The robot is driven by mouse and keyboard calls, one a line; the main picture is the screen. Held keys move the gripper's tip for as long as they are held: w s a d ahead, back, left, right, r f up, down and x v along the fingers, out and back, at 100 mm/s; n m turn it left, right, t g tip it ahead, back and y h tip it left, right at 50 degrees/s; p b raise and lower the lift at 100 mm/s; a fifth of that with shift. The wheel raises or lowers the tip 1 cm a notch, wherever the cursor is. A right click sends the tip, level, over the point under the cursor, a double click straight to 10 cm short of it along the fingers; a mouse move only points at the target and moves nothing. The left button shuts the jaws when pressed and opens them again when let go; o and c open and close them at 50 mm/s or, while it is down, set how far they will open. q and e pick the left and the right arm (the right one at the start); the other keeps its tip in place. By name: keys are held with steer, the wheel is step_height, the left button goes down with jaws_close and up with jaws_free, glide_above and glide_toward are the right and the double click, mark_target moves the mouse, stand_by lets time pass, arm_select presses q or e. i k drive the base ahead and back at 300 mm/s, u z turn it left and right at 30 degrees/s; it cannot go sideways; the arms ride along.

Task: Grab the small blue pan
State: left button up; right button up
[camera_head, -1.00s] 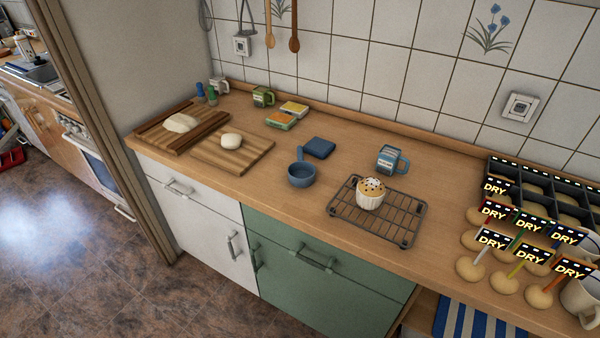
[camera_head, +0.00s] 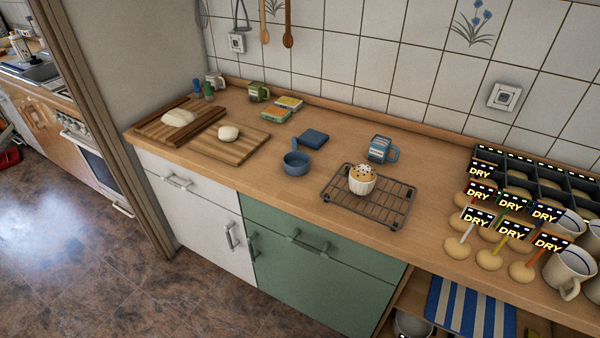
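The small blue pan (camera_head: 295,163) stands upright on the wooden counter (camera_head: 262,176), near its front edge. Neither of my grippers shows in the head view, and nothing touches the pan from my side.
Cutting boards (camera_head: 238,148) with dough lie to the left. Cookies, "DRY" signs and mugs crowd the right end. Counter in front of the pan is clear.

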mark_target(296, 163)
steer(key=u, duration=1.45)
steer(key=k, duration=0.1)
steer(key=z, duration=2.3)
steer(key=i, duration=0.7)
steer(key=u, duration=0.05)
